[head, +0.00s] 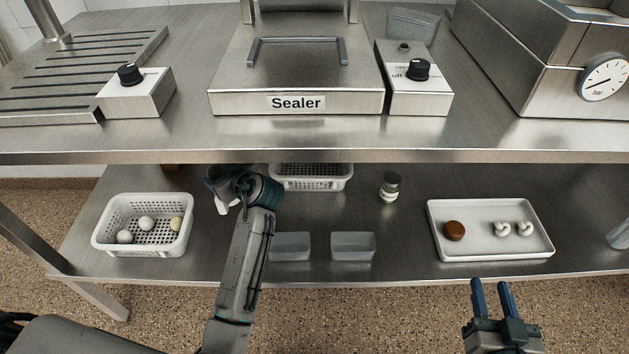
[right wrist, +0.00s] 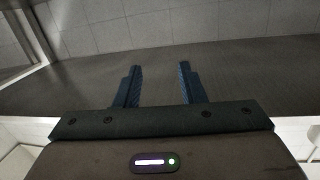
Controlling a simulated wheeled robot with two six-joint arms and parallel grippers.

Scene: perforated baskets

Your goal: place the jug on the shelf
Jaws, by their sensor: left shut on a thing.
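My left arm reaches onto the lower shelf (head: 400,255), and my left gripper (head: 220,178) is shut on a white jug (head: 222,202). The jug is partly hidden by the gripper and wrist. It is at the shelf surface, between the left basket and the back basket; I cannot tell whether its base touches the shelf. My right gripper (head: 492,288) is open and empty in front of the shelf's front edge. Its two parted blue fingers also show in the right wrist view (right wrist: 158,88).
A white perforated basket (head: 100,243) with round items stands left; another basket (head: 312,184) stands behind. Two grey containers (head: 290,246) (head: 353,246), a small jar (head: 390,187) and a white tray (head: 490,256) share the shelf. The upper counter (head: 190,135) overhangs it.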

